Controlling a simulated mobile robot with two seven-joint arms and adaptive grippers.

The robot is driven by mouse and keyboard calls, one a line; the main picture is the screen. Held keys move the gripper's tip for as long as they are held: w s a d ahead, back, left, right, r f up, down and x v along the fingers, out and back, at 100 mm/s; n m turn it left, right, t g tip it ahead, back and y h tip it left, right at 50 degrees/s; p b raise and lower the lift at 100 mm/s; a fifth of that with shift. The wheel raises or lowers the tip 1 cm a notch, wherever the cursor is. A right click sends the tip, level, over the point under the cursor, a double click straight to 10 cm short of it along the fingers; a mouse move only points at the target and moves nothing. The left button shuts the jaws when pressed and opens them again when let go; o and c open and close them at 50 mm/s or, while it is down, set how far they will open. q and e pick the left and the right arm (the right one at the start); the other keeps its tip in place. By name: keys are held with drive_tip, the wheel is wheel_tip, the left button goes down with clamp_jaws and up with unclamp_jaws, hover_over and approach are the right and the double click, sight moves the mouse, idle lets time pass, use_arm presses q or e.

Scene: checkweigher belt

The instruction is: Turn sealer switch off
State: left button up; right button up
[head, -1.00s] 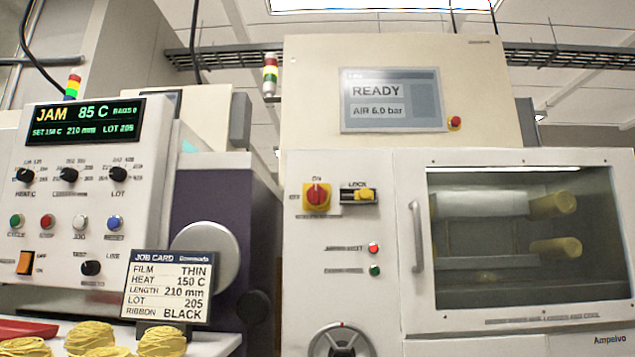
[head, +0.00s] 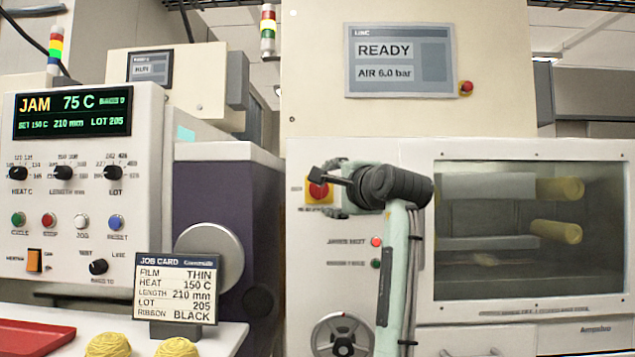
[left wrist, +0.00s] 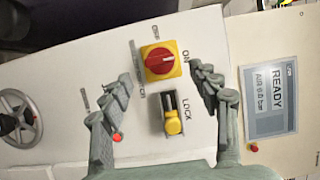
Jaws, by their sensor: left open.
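The switch is a red rotary knob on a yellow plate (head: 318,190) on the white right-hand machine, partly covered by my gripper in the head view. In the left wrist view the red knob (left wrist: 161,61) shows whole, with "ON" lettered beside its plate. A yellow-and-black LOCK slide (left wrist: 172,115) sits beside it; in the head view my gripper hides it. My left gripper (head: 330,192) is open in front of the switch. In the left wrist view its fingers (left wrist: 160,74) stand on either side of the knob, with nothing between them held. Contact cannot be told. My right gripper is not in view.
A screen (head: 399,60) reads READY, AIR 6.0 bar, with a small red button (head: 466,88) beside it. A windowed door (head: 530,230) is at right. The left machine's display (head: 73,112) reads JAM 75 C. A job card (head: 176,289) stands before it.

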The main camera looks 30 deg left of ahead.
sight(320, 189)
use_arm(q)
drive_tip(key=p+x, duration=0.1)
drive_tip(key=x, duration=0.5)
drive_tip(key=shift+w+a, duration=0.1)
drive_tip(key=shift+w, duration=0.1)
drive_tip(key=shift+w+a, duration=0.45)
drive_tip(key=shift+a, duration=0.1)
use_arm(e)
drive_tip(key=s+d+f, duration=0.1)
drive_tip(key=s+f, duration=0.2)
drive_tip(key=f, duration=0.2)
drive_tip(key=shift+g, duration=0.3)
use_arm(q)
drive_tip(key=shift+f, duration=0.1)
drive_tip(key=c, duration=1.2)
drive_tip(key=shift+o, duration=0.2)
